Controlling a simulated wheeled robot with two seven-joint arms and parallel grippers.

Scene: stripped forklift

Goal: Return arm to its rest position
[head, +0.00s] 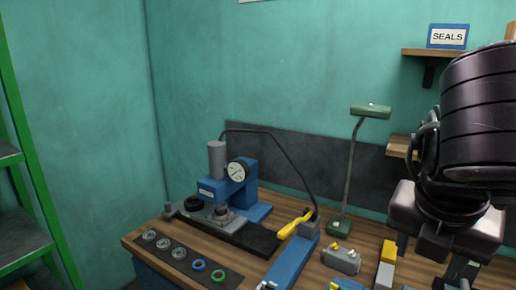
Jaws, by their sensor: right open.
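My right gripper (432,264) hangs at the right side of the head view, with its dark arm above it. It points down over the right part of the wooden workbench (150,245). Its fingers are apart, and I see nothing held between them. The fingertips are partly cut off or hard to make out near the bottom edge. My left gripper is not in view.
A blue press with a gauge (237,171) stands on the bench. Ring seals lie on a dark strip (232,275) in front. A blue tool with a yellow handle (294,225), a green lamp (370,111) and a yellow-topped block (386,262) stand nearer my gripper. A shelf holds a SEALS sign (447,36).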

